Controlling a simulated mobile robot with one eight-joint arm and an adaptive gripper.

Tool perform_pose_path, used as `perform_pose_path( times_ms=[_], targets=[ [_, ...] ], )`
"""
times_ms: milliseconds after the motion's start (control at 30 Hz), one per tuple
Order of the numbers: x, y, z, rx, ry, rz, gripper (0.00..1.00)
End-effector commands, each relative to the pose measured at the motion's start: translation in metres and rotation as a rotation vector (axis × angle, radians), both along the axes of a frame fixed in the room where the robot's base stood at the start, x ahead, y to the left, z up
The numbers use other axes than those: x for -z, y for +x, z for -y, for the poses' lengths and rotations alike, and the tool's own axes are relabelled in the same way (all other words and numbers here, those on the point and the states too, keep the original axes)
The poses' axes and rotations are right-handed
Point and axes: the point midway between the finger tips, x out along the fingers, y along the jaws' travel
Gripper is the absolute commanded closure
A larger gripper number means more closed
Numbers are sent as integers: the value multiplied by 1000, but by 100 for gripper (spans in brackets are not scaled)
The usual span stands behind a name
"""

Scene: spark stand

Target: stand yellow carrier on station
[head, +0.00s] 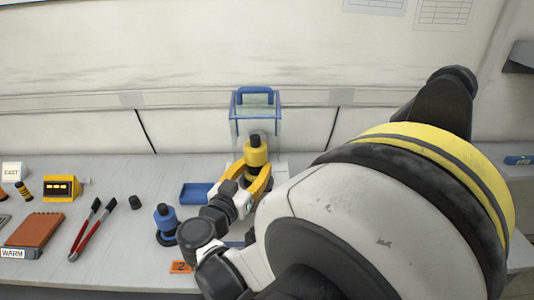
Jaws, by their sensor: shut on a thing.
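The yellow carrier (256,153) is a yellow cylinder with a black knob on top. It is upright in front of the blue-framed clear box (233,112). My gripper (254,171), with yellow fingers, is shut on the carrier low on its sides. The carrier's bottom is hidden by the gripper, so I cannot tell if it touches anything beneath. No part is clearly marked as the station. An orange tag with a 2 (181,267) is at the bench's front edge, and my arm covers much of the area to its right.
A similar blue carrier (166,220) stands left of my wrist, and a blue tray (194,194) lies behind it. Red-handled tongs (85,230), a small dark cylinder (135,202), a brown block (36,230) and a yellow meter (61,188) are further left. Bare bench separates them.

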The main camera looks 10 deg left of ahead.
Motion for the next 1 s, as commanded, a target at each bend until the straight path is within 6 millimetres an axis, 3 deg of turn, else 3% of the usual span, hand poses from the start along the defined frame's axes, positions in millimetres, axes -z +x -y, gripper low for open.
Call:
perform_pose_path(
  times_ms=[1000],
  targets=[
    [19,0,0,0,-1,1,100]
  ],
)
